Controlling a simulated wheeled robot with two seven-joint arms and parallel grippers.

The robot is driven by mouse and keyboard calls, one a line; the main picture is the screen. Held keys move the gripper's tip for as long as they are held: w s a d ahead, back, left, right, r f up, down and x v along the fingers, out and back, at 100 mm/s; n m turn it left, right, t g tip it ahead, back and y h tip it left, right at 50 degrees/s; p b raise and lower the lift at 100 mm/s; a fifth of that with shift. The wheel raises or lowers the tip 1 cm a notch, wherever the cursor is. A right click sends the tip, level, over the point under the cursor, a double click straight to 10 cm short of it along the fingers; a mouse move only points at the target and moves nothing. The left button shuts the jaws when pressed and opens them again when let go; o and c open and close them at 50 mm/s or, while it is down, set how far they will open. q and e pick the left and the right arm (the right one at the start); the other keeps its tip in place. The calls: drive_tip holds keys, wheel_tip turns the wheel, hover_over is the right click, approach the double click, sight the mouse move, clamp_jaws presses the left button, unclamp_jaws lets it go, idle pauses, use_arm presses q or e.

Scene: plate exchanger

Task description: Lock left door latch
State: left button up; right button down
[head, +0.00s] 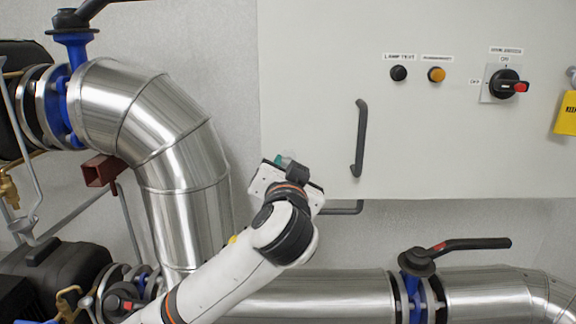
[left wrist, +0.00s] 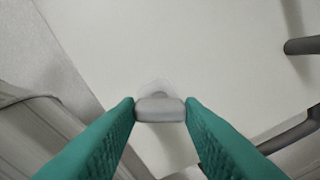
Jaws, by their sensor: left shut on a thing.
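My left gripper (head: 284,160) is at the lower left corner of the pale cabinet door (head: 310,70). In the left wrist view, the green fingers of the left gripper (left wrist: 160,110) are shut on a small light grey latch piece (left wrist: 159,108) against the door's pale face. A faint translucent rounded part shows just beyond it. In the head view the latch is hidden behind my gripper and wrist. My right gripper is in neither view.
A dark vertical door handle (head: 360,140) is to the right of my gripper, and a dark bent bar (head: 345,209) lies below the door. A large silver pipe (head: 175,150) stands close on the left. A rotary switch (head: 507,84) is at upper right.

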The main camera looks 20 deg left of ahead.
use_arm(q)
drive_tip(key=shift+m+p, duration=4.2)
drive_tip(key=shift+m, duration=1.9)
drive_tip(key=o, duration=1)
drive_tip(key=shift+b+v, duration=1.95)
drive_tip(key=shift+v, duration=4.1)
